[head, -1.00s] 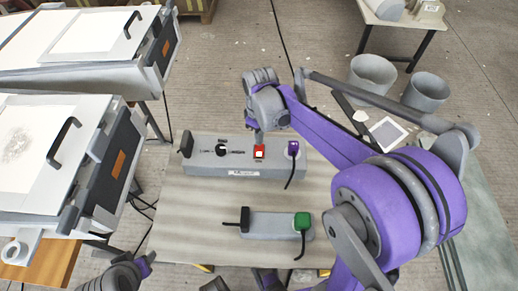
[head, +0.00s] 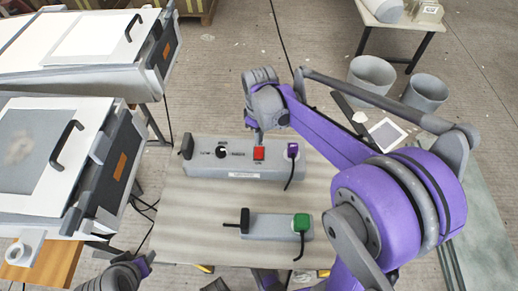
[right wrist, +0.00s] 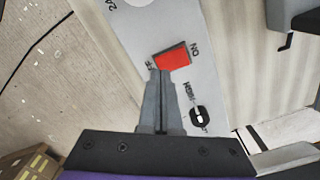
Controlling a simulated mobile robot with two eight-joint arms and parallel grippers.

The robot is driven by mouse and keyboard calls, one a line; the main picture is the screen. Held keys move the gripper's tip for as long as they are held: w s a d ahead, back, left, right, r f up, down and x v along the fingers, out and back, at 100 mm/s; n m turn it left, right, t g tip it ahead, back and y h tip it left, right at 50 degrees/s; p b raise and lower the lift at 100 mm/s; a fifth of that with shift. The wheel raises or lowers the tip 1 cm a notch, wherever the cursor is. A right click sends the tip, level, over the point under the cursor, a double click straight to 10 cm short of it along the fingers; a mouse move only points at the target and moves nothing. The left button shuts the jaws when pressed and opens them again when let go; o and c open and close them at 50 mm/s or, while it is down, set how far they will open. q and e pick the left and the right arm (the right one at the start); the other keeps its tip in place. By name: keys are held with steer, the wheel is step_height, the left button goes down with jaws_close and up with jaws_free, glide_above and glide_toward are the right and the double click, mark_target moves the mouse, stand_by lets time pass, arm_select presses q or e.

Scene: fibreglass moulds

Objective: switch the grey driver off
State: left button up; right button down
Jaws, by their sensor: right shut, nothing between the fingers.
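The grey driver (head: 210,170) is a long grey box lying across the back of the table. A red rocker switch (head: 259,153) is on its top; it also shows in the right wrist view (right wrist: 173,58), with ON printed at its right end and a partly hidden label at its left. A dark knob (head: 221,151) sits left of the switch and a purple plug (head: 292,150) right of it. My right gripper (head: 258,138) is shut and empty, pointing down at the switch. In the wrist view its fingertips (right wrist: 160,74) overlap the switch's lower left; contact cannot be told. My left gripper is not visible.
A second, smaller grey box (head: 270,228) with a green plug (head: 301,223) lies nearer on the table (head: 185,235). Pale moulds with black handles (head: 66,139) stand at left. Two grey buckets (head: 372,72) stand at back right.

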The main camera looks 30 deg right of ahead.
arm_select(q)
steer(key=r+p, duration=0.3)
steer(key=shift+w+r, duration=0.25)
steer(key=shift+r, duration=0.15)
arm_select(e)
step_height(320, 180, up, 5)
steer(key=shift+f, duration=0.1)
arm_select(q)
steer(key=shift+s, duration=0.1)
